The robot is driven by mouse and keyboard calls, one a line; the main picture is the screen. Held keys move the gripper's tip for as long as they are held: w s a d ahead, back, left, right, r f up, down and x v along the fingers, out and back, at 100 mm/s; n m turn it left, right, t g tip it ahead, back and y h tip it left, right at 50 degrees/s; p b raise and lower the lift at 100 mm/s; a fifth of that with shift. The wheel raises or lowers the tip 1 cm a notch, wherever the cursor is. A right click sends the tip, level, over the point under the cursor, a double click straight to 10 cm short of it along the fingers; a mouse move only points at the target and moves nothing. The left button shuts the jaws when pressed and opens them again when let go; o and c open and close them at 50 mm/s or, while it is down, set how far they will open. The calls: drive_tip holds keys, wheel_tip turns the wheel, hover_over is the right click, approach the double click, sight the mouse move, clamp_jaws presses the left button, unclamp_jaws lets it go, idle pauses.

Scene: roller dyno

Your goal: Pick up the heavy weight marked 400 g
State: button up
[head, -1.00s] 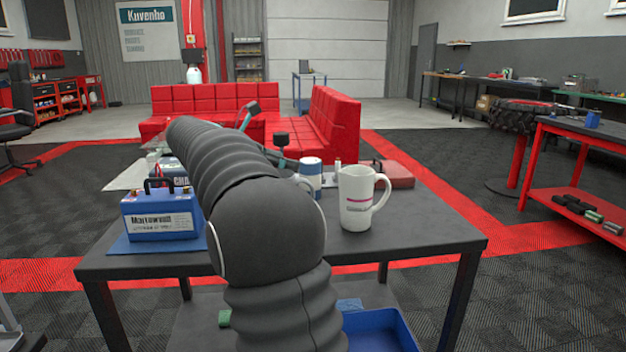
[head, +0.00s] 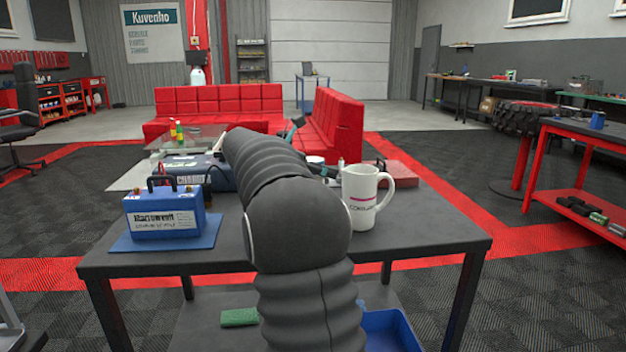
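I cannot make out a weight marked 400 g in the head view. My gripper (head: 298,127) is mostly hidden behind my own dark ribbed arm, over the far part of the dark table (head: 420,242). Only a dark tip and a bit of teal show past the arm, so its opening and anything between its fingers cannot be told. My arm also hides the middle of the tabletop.
A blue battery (head: 163,215) stands on a blue mat at the table's left. A blue device (head: 200,172) lies behind it. A white mug (head: 361,198) stands right of my arm, near a red case (head: 405,174). A blue tray (head: 392,332) is below.

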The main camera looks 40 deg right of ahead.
drive_tip(key=shift+c, duration=0.3)
drive_tip(key=c, duration=1.2)
drive_tip(key=shift+r, duration=0.1)
clamp_jaws()
drive_tip(key=shift+r, duration=0.1)
